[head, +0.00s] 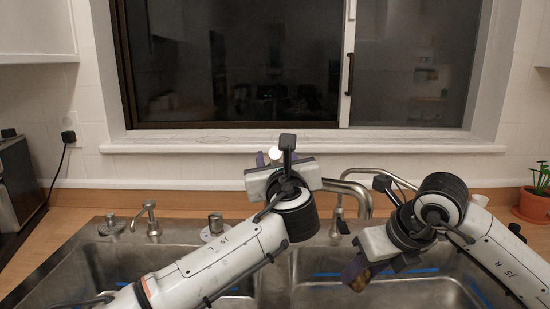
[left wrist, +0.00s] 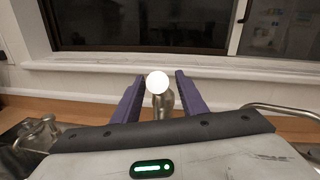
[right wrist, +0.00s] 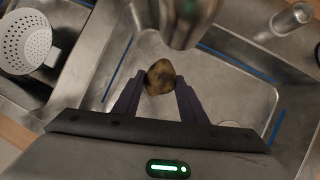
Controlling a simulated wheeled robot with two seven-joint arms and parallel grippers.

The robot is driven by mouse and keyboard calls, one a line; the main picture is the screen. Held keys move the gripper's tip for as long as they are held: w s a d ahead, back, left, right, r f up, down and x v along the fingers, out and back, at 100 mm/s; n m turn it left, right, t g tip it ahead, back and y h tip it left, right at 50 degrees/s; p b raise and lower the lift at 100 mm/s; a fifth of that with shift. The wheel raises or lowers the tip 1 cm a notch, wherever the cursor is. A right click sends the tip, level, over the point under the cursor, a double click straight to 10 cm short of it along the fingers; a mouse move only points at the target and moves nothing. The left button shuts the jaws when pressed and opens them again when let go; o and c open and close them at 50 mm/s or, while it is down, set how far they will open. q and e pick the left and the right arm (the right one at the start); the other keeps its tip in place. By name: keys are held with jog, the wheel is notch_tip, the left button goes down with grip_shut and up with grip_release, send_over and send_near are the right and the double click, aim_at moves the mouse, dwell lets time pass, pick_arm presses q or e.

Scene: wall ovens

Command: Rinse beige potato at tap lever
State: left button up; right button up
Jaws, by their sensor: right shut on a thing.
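The beige potato (right wrist: 160,77), brownish with dark patches, is between the purple fingertips of my right gripper (right wrist: 158,90), which is shut on it. It also shows, partly covered, in the head view (head: 361,281), low over the right sink basin. The metal tap spout (right wrist: 180,22) is close by the potato; I see no clear water stream. The tap lever (left wrist: 157,83) has a white round knob on a metal stem. My left gripper (left wrist: 158,88) is open, its purple fingers on either side of the knob with gaps. The knob also shows in the head view (head: 274,153).
A soap dispenser (head: 150,220) stands at the left of the sink rim. The window sill (head: 220,140) is behind the tap. A potted plant (head: 537,200) is at the far right.

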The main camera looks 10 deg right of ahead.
pick_arm(q)
grip_shut()
jog(key=shift+w+r+g, duration=0.2)
jog(key=shift+r+g, duration=0.15)
jog(key=shift+g, duration=0.05)
jog(key=shift+w+g, duration=0.15)
jog(key=shift+g, duration=0.15)
grip_release()
jog(key=shift+r, duration=0.1)
jog(key=s+a+r, duration=0.1)
jog(key=s, duration=1.1)
jog(key=shift+a+r, duration=0.15)
jog(key=shift+a, duration=0.05)
